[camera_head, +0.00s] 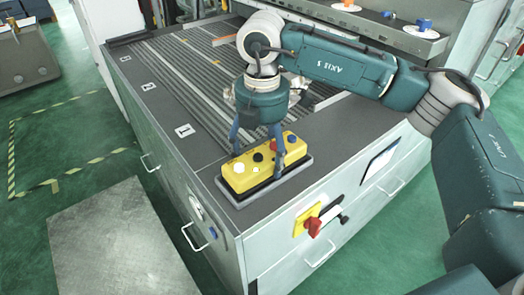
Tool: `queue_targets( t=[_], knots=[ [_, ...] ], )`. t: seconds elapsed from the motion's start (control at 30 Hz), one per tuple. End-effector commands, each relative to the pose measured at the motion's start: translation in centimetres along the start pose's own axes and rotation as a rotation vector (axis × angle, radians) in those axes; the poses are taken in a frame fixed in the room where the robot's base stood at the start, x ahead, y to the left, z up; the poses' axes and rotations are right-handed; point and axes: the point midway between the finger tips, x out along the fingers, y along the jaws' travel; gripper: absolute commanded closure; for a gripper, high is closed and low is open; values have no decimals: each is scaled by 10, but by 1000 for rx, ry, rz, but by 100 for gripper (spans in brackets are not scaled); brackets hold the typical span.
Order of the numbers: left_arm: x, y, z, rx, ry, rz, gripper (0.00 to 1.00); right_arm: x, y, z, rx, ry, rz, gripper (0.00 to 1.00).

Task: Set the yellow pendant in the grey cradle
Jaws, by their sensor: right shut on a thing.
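The yellow pendant (239,182) is a long box with white, black, red and blue buttons on top. It sits in or just over the grey cradle (291,180) at the near corner of the workbench top; I cannot tell whether it is fully seated. My right gripper (260,155) comes down from above with its fingers on either side of the pendant and is shut on it. The fingers hide part of the pendant's middle. My left gripper is out of view.
The bench top (140,62) has a slatted bed behind the cradle. A red rotary switch on a yellow plate (300,222) and handles stick out from the bench front. A shelf (385,30) with small coloured parts stands at the back. A metal plate (120,245) lies on the green floor.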

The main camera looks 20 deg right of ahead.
Motion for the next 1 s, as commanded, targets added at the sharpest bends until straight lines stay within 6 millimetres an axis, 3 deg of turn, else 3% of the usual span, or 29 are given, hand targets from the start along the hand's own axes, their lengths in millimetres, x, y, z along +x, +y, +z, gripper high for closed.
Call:
queue_targets(
  t=[0.3, 0.33, 0.43, 0.77, 0.87, 1.0],
  knots=[
    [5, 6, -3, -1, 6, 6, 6, 3, 0, 0, -1, 1, 3, 70],
    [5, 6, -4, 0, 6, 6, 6, 4, 0, 0, -1, 0, 1, 24],
    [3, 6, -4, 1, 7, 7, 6, 2, 0, 0, -1, 0, 1, 7],
    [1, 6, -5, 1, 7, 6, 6, 0, 0, 0, -1, 0, 1, 7],
    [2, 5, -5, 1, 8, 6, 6, -6, 1, 0, 0, 0, 3, 7],
    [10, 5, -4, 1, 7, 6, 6, -29, 1, -1, -1, 0, 6, 7]
  ],
)
